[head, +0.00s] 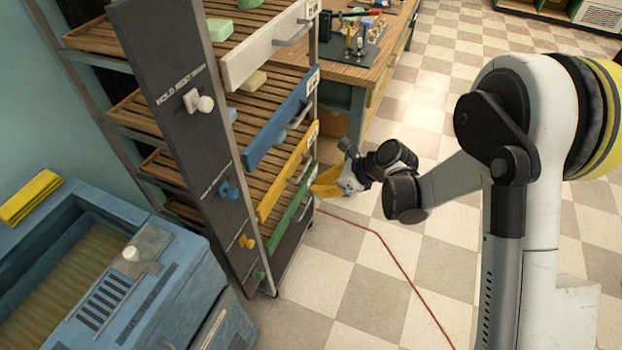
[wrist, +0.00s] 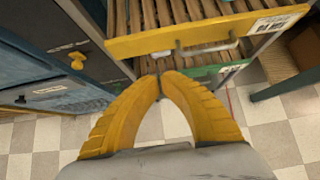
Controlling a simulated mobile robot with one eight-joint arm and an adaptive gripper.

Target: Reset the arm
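My arm reaches across from the right in the head view, bent at the elbow. My gripper (head: 327,184) is beside the right end of the drawer rack, close to the yellow drawer front (head: 287,172). In the wrist view the two yellow fingers of my gripper (wrist: 159,76) arch inward and their tips meet. Floor shows between the fingers and they hold nothing. The yellow drawer front (wrist: 200,34) with its metal handle (wrist: 196,48) lies just beyond the fingertips. I cannot tell whether they touch it.
The rack has a blue drawer front (head: 279,122) and a green one (head: 291,213). A wooden workbench (head: 388,48) stands behind. A red cable (head: 385,245) crosses open checkered floor.

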